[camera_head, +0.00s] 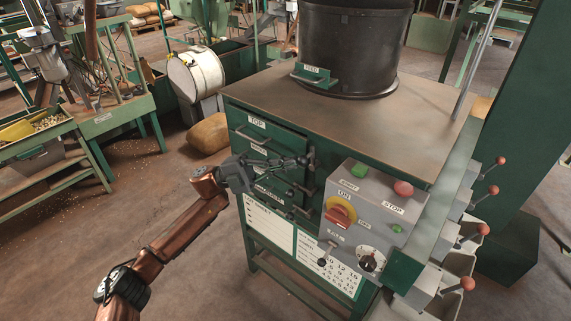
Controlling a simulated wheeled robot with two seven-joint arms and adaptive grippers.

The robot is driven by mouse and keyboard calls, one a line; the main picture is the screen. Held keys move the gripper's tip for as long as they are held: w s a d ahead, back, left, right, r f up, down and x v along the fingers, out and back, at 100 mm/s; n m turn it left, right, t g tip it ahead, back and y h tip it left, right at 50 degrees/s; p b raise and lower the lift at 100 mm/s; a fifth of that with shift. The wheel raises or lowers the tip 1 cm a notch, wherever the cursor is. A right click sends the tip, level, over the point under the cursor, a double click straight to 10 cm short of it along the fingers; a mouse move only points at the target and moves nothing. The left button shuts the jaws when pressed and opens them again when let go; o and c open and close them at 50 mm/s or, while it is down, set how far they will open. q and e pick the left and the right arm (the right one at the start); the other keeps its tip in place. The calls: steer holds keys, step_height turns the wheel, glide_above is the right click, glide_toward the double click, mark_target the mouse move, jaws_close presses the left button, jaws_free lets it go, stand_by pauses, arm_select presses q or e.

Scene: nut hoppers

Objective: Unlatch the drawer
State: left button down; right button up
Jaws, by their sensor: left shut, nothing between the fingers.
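The green cabinet (430,152) holds a stack of drawers in its front left face. The top drawer (262,133) carries a TOP label and a long bar handle, and looks closed. The drawers below are partly hidden behind my left gripper (303,162), and their labels are only partly readable. Dark latch-like fittings (312,158) stand at the right edge of the drawers. My left gripper is shut and empty, its fingertips close to these fittings. I cannot tell whether they touch, or how the latch is set. My right gripper is not in view.
A grey control box (365,215) with a red-yellow knob and buttons juts out right of the drawers. Red-knobbed levers (483,229) stick out farther right. A black drum (352,45) stands on the cabinet.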

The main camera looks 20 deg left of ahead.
arm_select(q)
steer(key=shift+d+r, duration=0.1)
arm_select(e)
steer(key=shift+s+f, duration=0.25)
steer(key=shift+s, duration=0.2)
arm_select(q)
steer(key=r+v, duration=0.1)
steer(key=v, duration=1.3)
steer(key=shift+a, duration=0.25)
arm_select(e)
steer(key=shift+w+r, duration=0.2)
arm_select(q)
steer(key=shift+f, duration=0.1)
